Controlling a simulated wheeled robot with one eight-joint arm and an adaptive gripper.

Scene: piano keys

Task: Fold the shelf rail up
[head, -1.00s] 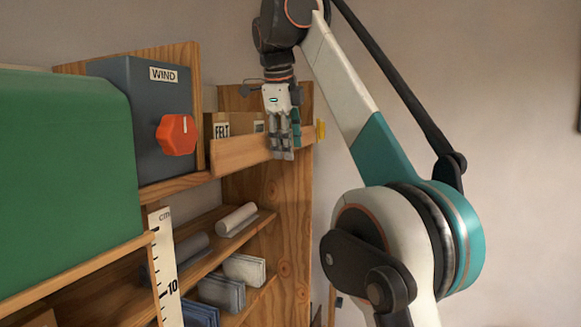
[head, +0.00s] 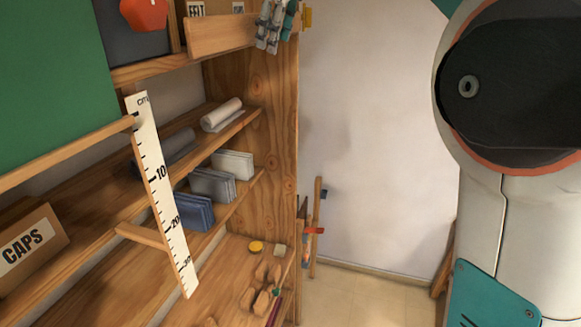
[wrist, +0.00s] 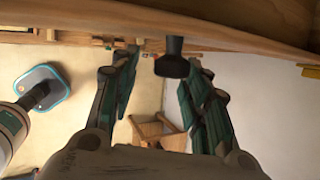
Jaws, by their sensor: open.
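The shelf rail (head: 225,32) is a plain wooden board across the front of the upper compartment that has the FELT label (head: 196,8). It slants outward a little. My gripper (head: 274,28) is at the rail's right end, fingers pointing down, in front of the board. In the wrist view my gripper (wrist: 160,85) has its two teal-lined fingers spread apart. A wooden board runs across the top of that view, just beyond the fingertips. A dark round-ended piece (wrist: 172,62) shows between the fingers; I cannot tell what it is. Whether a finger touches the rail is unclear.
A yellow piece (head: 307,17) sits at the shelf's right edge. Below are a white ruler (head: 160,190), a CAPS box (head: 28,248), felt rolls (head: 222,114) and folded cloths (head: 209,184). The floor (head: 370,292) right of the shelf looks clear.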

